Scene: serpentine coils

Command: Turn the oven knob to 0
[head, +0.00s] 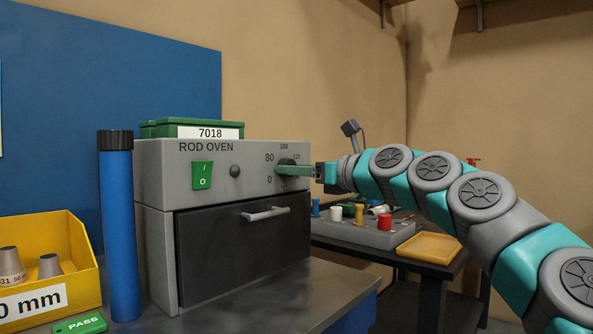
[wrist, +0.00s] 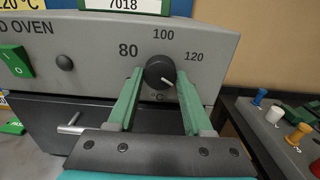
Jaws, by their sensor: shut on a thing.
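The rod oven (head: 225,158) is a grey box with a dark door and a round black knob (wrist: 159,70) at the right of its front panel. In the wrist view the knob's white pointer line slants to the lower right, away from the printed 80, 100 and 120. My gripper (wrist: 160,76) has its green fingers on either side of the knob and is shut on it. In the head view my gripper (head: 296,170) reaches the knob from the right. The 0 mark shows at the lower left of the knob there; the left finger hides it in the wrist view.
A green switch (head: 202,175) and a small dark button (head: 235,171) sit left of the knob. The door handle (head: 265,213) sticks out below. A blue tube (head: 120,235) and yellow bin (head: 75,245) stand left. A bench with coloured pegs (head: 384,222) is at right.

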